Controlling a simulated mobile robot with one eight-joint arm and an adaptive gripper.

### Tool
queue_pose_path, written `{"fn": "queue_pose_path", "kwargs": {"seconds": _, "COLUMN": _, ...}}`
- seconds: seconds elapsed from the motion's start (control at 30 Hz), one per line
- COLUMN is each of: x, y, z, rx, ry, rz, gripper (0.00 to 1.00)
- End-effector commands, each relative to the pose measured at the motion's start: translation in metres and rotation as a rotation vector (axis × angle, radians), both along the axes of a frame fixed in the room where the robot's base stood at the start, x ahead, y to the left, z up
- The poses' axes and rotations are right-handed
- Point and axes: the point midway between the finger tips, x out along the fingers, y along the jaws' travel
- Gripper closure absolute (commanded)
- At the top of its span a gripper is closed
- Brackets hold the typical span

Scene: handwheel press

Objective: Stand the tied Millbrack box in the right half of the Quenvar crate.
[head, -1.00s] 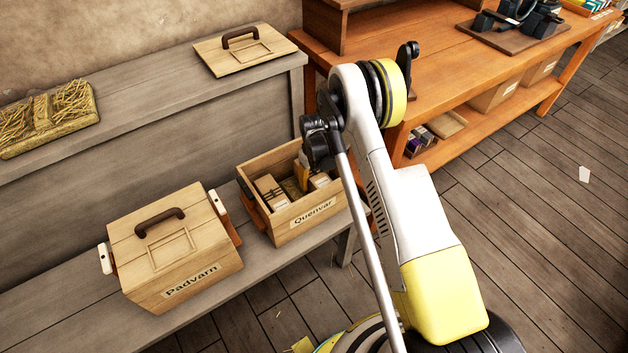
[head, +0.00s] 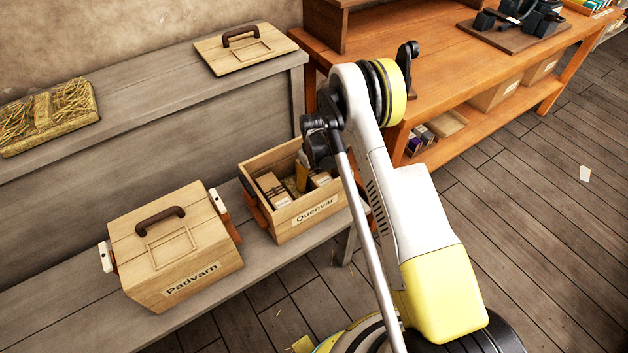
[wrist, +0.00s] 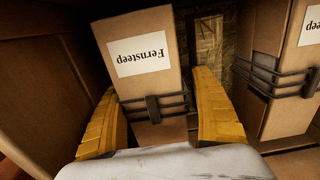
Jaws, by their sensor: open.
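The Quenvar crate (head: 316,222) is an open wooden box on the low grey bench in the head view. Several cartons stand inside it. My gripper (wrist: 156,85) is open inside the crate, its yellow fingers on either side of a brown carton labelled Fernsteep (wrist: 165,80). That carton has dark bands around it; its label reads upside down in the wrist view. I cannot tell whether the fingers touch it. A second banded carton (wrist: 290,105) stands to the right, its label cut off by the frame edge. No Millbrack label is readable.
A lidded Padvarn crate (head: 180,250) stands left of the Quenvar crate. A loose wooden lid (head: 245,52) and a straw-covered slab (head: 48,115) lie on the higher grey ledge. An orange workbench (head: 440,60) stands behind my arm. Crate walls stand close around my gripper.

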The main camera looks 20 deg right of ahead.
Motion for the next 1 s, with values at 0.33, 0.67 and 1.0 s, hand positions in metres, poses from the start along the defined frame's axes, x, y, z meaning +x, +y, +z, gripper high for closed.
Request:
{"fn": "queue_pose_path", "kwargs": {"seconds": 0.33, "x": 0.0, "y": -0.002, "z": 0.019, "rx": -0.003, "ry": 0.0, "rz": -0.002, "gripper": 0.19}}
{"fn": "queue_pose_path", "kwargs": {"seconds": 0.67, "x": 0.0, "y": -0.001, "z": 0.091, "rx": -0.003, "ry": 0.0, "rz": -0.001, "gripper": 0.19}}
{"fn": "queue_pose_path", "kwargs": {"seconds": 1.0, "x": 0.0, "y": -0.001, "z": 0.12, "rx": -0.002, "ry": -0.001, "rz": -0.001, "gripper": 0.19}}
